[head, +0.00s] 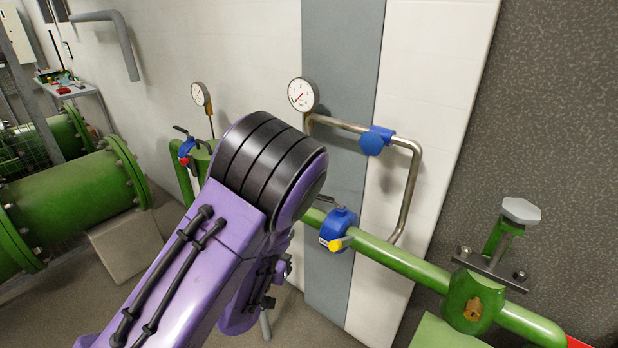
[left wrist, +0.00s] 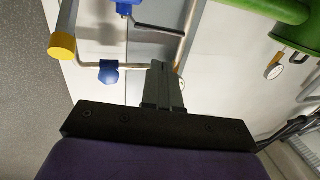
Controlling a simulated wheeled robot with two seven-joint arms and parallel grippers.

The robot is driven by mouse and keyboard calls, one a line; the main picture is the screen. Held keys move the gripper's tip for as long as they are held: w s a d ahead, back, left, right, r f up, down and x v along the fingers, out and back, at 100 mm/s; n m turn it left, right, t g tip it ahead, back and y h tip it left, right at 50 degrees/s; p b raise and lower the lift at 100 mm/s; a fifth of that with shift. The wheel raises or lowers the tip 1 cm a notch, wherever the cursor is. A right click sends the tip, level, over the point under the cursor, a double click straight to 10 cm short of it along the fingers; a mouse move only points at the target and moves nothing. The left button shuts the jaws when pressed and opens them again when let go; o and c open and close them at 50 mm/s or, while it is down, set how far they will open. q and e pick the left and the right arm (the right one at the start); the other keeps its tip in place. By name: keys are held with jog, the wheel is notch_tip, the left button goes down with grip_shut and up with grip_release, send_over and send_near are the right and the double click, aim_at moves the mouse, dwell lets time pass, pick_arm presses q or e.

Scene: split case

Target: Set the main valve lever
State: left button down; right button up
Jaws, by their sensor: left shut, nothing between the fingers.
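In the head view a blue valve (head: 338,229) with a yellow knob sits on the green pipe (head: 400,259). A dark lever (head: 319,198) shows at its top left, partly hidden by my purple left arm. I cannot tell whether this is the main valve lever. A second blue valve (head: 187,150) with a red knob and a dark lever stands farther left. My left gripper is hidden behind my arm in the head view. In the left wrist view my left gripper (left wrist: 161,68) is shut and empty, with a grey lever (left wrist: 158,28) beyond its tips; contact is not visible.
A bent metal pipe (head: 411,190) with a blue fitting (head: 375,140) and a gauge (head: 302,94) runs along the wall. Another gauge (head: 200,93) stands left. A green fitting with a grey hex cap (head: 521,210) rises at right. A large green pipe (head: 75,202) lies at left.

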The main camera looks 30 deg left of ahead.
aim_at(321, 199)
pick_arm(q)
jog(key=w+a+p, duration=0.2)
jog(key=w, duration=1.2)
jog(key=shift+a+f, duration=0.15)
jog(key=shift+a, duration=0.05)
